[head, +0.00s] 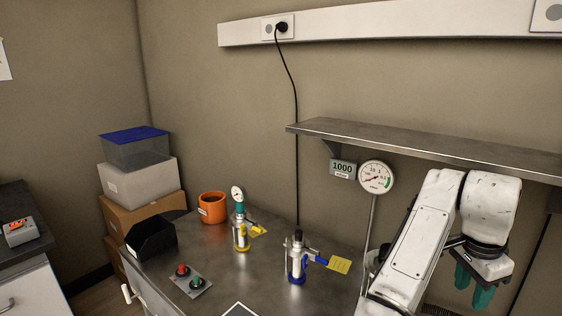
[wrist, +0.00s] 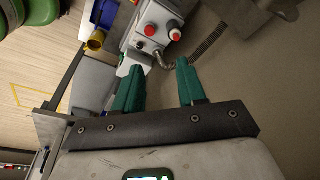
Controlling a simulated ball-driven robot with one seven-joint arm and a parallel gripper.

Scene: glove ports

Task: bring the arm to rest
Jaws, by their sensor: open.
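My arm is raised at the right of the head view, folded over so that my gripper (head: 475,284) hangs below the wrist with its green fingers pointing down. In the wrist view my gripper (wrist: 158,82) shows two teal fingers set apart with nothing held between them.
The metal table (head: 215,268) carries an orange pot (head: 212,207), two valve fittings (head: 241,236) and a button box (head: 190,281). Boxes stack at left.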

